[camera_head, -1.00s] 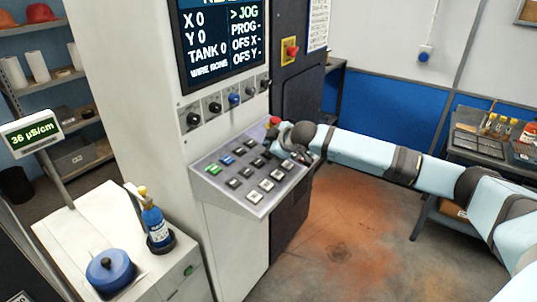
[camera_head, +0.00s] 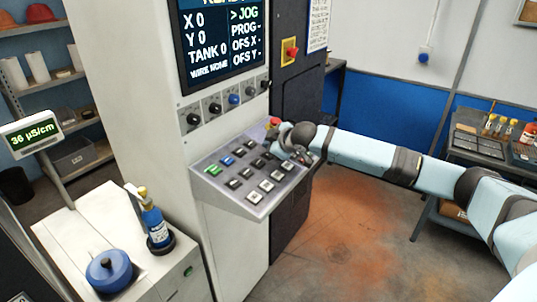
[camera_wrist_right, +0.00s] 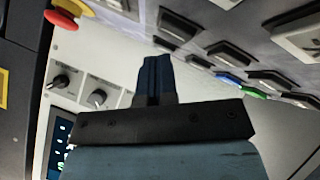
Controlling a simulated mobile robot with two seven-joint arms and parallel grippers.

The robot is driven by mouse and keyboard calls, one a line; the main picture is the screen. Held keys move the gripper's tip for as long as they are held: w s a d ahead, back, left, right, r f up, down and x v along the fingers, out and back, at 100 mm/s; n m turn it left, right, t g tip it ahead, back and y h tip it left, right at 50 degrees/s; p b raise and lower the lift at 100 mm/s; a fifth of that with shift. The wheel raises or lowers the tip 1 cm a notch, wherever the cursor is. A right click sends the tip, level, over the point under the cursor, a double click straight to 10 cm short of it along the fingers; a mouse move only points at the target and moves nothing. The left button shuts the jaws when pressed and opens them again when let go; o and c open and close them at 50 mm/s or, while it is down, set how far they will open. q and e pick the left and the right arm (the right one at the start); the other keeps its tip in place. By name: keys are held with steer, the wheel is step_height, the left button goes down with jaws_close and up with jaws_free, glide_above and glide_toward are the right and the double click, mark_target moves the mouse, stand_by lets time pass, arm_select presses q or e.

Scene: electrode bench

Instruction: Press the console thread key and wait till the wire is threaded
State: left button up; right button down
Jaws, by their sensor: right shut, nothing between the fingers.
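The console key panel (camera_head: 225,192) slopes out below the screen, with several black, white, blue and green keys. The screen (camera_head: 222,42) reads X 0, Y 0, TANK 0, WIRE NONE, with the marker at JOG. My right gripper (camera_head: 302,158) is over the right part of the panel, partly hidden by its own wrist. In the right wrist view my right gripper (camera_wrist_right: 152,75) has its fingers shut together and empty, close to the keys (camera_wrist_right: 232,55). I cannot tell whether it touches a key. Key labels are too small to read. My left gripper is not in view.
A red knob (camera_head: 274,121) stands at the panel's back edge. A row of knobs (camera_head: 234,99) lies under the screen. The floor (camera_head: 345,225) right of the console is free.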

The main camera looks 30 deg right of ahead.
steer(key=shift+f, duration=0.1)
stand_by(0.7)
steer(key=shift+f, duration=0.3)
steer(key=shift+w+f+p, duration=0.1)
steer(key=shift+f+p, duration=0.2)
steer(key=shift+f, duration=0.1)
stand_by(0.6)
stand_by(0.3)
steer(key=shift+r+p, duration=0.8)
steer(key=shift+p, duration=0.2)
